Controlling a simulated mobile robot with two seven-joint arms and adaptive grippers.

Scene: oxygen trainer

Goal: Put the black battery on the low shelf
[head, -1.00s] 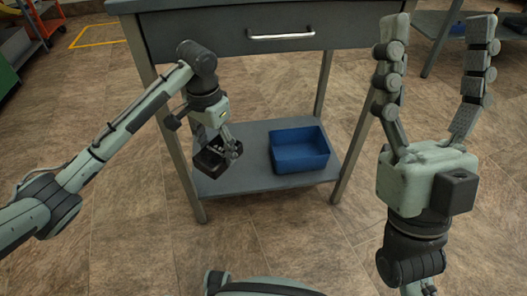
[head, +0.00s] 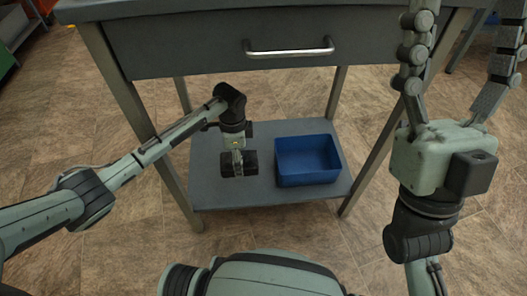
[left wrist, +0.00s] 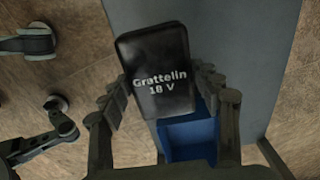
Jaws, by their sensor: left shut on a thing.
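The black battery (head: 239,164) is between the fingers of my left gripper (head: 238,160), over the left part of the low shelf (head: 262,199). In the left wrist view the battery (left wrist: 155,72) shows its face lettered "Grattelin 18 V", with a finger on each side. My left gripper (left wrist: 160,100) is shut on it. I cannot tell whether the battery touches the shelf. My right gripper (head: 462,70) is raised at the right, its fingers spread wide and empty, with the fingertips near or past the top edge.
A blue bin (head: 307,160) stands on the shelf just right of the battery. The table's drawer front with its handle (head: 289,48) is above the shelf. A front table leg (head: 140,125) stands beside my left arm. The shelf's front strip is bare.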

